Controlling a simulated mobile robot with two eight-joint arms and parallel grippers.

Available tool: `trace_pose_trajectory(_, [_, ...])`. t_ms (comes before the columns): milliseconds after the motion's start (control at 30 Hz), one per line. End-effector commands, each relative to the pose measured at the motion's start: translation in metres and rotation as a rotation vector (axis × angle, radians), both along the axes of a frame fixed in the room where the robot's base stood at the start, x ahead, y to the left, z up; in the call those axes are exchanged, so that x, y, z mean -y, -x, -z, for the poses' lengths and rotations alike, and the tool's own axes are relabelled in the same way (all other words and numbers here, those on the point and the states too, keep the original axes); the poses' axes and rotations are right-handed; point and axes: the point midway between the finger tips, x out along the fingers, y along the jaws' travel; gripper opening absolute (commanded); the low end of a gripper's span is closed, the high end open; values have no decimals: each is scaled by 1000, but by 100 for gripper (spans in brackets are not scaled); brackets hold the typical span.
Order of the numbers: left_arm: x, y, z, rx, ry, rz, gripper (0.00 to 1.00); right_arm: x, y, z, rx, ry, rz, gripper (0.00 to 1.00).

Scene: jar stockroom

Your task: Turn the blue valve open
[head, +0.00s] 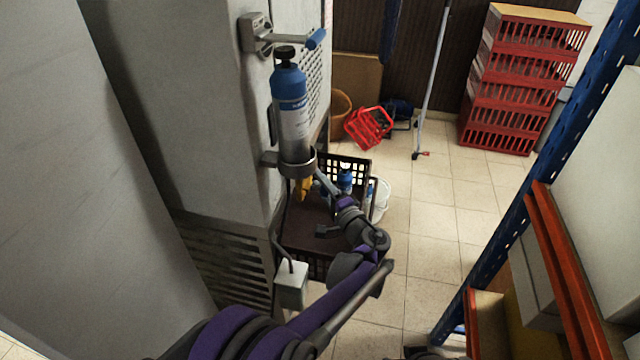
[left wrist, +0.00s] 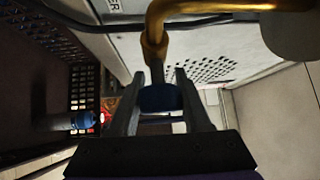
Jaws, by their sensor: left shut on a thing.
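The blue valve (left wrist: 160,98) shows in the left wrist view as a small blue handle below a brass pipe (left wrist: 156,42). My left gripper (left wrist: 160,84) has one finger on each side of it and is shut on it. In the head view my left gripper (head: 323,181) reaches in beside the cabinet, just right of the gas cylinder's holder. I cannot make out the valve in the head view; the cylinder and holder stand in front of that area. How far the valve is turned cannot be told.
A gas cylinder (head: 293,125) stands in a holder on the grey cabinet (head: 185,90), beneath a blue-handled lever (head: 316,39). A dark crate (head: 347,160) stands beside the cabinet. A blue-and-orange rack (head: 572,130) is at right. The tiled floor (head: 430,215) between is mostly clear.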

Motion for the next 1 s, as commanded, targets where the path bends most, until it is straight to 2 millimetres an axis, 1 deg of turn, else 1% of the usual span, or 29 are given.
trace_pose_trajectory(167, [0,0,-1,0,-3,1,0,0,0,0,0,0,0,50])
trace_pose_trajectory(200, [0,0,-1,0,-3,1,53,0,0,0,0,0,0,50])
trace_pose_trajectory(333, [0,0,-1,-1,-3,1,77,0,0,0,0,0,0,50])
trace_pose_trajectory(600, [0,0,0,-2,-1,1,77,0,0,0,0,0,0,50])
trace_pose_trajectory(733, [4,6,0,-3,-1,2,77,0,0,0,0,0,0,50])
trace_pose_trajectory(867, [14,25,2,-2,0,4,77,0,0,1,0,0,0,50])
trace_pose_trajectory(1000, [27,51,5,-3,-1,5,77,0,0,1,0,0,0,50])
